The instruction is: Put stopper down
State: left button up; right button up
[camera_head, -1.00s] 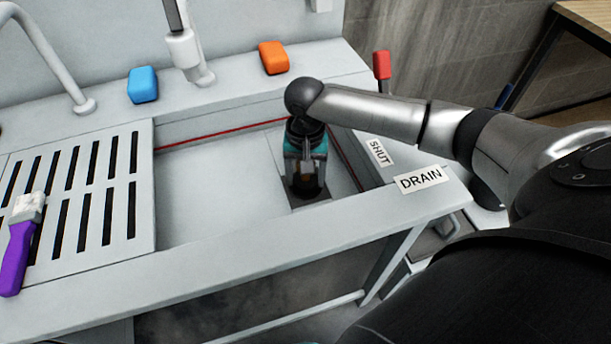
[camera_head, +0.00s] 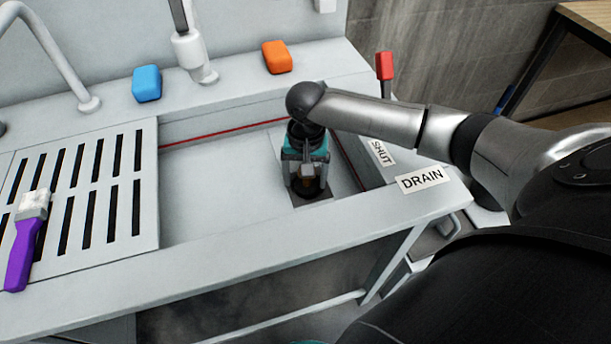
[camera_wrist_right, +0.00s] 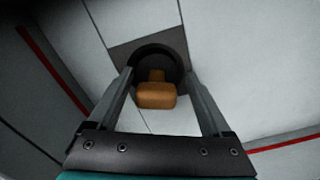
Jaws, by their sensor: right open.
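The stopper (camera_head: 307,170) has a tan-orange handle and stands in the basin at the dark square drain plate (camera_head: 325,197). In the right wrist view the stopper's handle (camera_wrist_right: 155,95) lies between the fingers, with a dark round part at its far end. I cannot tell whether that part is the stopper's base or the drain opening. My right gripper (camera_head: 305,172) reaches down into the basin, its fingers apart on both sides of the handle; they also show in the wrist view (camera_wrist_right: 158,75). My left gripper is not in view.
A slotted drainboard (camera_head: 147,190) with a purple-handled brush (camera_head: 25,240) is at left. Blue (camera_head: 147,84) and orange (camera_head: 277,57) blocks lie on the back ledge. A red-topped lever (camera_head: 385,66) stands by the SHUT (camera_head: 381,152) and DRAIN (camera_head: 422,179) labels. The basin's left part is clear.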

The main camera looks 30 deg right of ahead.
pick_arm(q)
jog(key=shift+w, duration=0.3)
pick_arm(e)
jog(key=shift+s+d+f, duration=0.35)
jog(key=shift+s+f, duration=0.05)
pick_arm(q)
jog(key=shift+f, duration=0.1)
pick_arm(e)
jog(key=shift+d+r, duration=0.1)
jog(key=shift+r, duration=0.2)
jog(key=r, duration=0.3)
jog(key=r+p, duration=0.1)
jog(key=r, duration=0.1)
jog(key=shift+w+r, duration=0.2)
jog(key=shift+r, duration=0.2)
jog(key=r+p, duration=0.2)
jog(key=r, duration=0.4)
jog(key=shift+a+r, duration=0.1)
jog(key=shift+a, duration=0.1)
jog(key=shift+r+p, duration=0.3)
jog(key=shift+r, duration=0.15)
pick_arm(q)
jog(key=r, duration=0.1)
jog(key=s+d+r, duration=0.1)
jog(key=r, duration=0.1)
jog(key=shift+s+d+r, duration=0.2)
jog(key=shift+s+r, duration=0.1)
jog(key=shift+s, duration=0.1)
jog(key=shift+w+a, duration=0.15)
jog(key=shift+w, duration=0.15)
